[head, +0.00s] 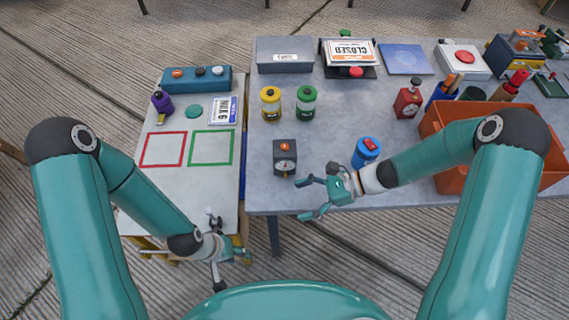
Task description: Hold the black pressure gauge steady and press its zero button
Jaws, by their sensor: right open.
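The black pressure gauge (285,160) stands upright near the front edge of the grey table, its round pale dial facing the front. An orange-red zero button (284,146) sits on its top. My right gripper (303,199) is open and empty, just right of and in front of the gauge, its fingers pointing left. It looks apart from the gauge. My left gripper (232,251) is lower left, by the front right corner of the white side table, away from the gauge. Its fingers are too unclear to read.
A blue canister with a red top (366,152) stands close behind the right gripper. An orange crate (438,128) is further right. Yellow (270,104) and green (306,105) cylinders stand behind the gauge. The tabletop left of the gauge is clear.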

